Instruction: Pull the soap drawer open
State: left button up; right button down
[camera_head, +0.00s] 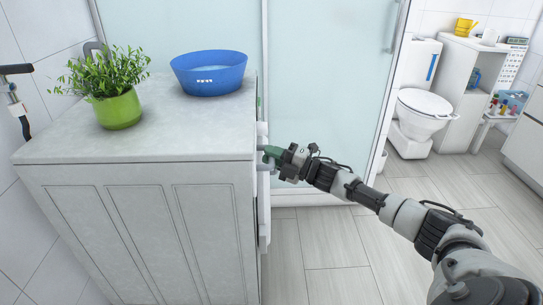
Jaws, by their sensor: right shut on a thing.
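A grey-white washing machine (135,155) stands at the left, and I see its top and its panelled side. Its front faces right and shows only edge-on. The soap drawer (262,129) is a narrow white piece high on that front. My right gripper (270,153) has green fingertips and comes in from the right. It is shut on the soap drawer at the front edge of the machine. The fingers hide part of the drawer, and I cannot tell how far out it stands. My left gripper is not in view.
A green pot with a leafy plant (118,108) and a blue basin (209,73) stand on the machine's top. A frosted glass shower panel (330,90) is behind. A toilet (420,110) stands at the back right. The floor (325,255) before the machine is clear.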

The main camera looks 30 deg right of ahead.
jog(key=s+d+b, duration=0.1)
jog(key=s+d, duration=0.4)
jog(key=d, duration=0.3)
jog(key=s+d, duration=0.4)
jog(key=d, duration=0.4)
jog(key=shift+s+b, duration=0.35)
jog(key=shift+b, duration=0.05)
jog(key=c, duration=1.3)
grip_release()
jog(key=shift+s+d, duration=0.1)
jog(key=shift+o, duration=1.1)
jog(key=shift+s+d, duration=0.1)
jog(key=shift+d, duration=0.05)
